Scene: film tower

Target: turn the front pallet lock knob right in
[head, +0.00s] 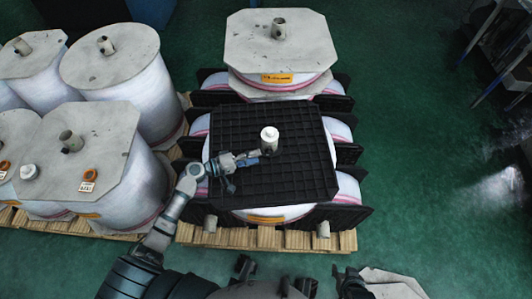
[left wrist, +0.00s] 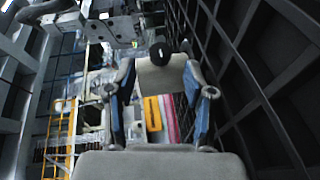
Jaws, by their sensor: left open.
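A pale upright knob-like post (head: 269,137) stands out of the black grid pallet (head: 300,175) on top of the front film roll. My left gripper (head: 262,156) is beside the post, just on its near left side. In the left wrist view, the two blue-grey fingers (left wrist: 160,98) are spread apart with nothing gripped. Beyond them is a beige piece (left wrist: 152,80) with a small black round part (left wrist: 160,54). I cannot tell whether this is the post, nor whether a finger touches it. The dark shapes at the head view's bottom edge do not show my right gripper's state.
A wrapped roll (head: 280,45) with an octagonal board stands behind the pallet. Several wrapped rolls (head: 110,60) stand close on the left. Wooden slats (head: 265,238) lie under the front roll. The green floor (head: 430,150) on the right is mostly clear.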

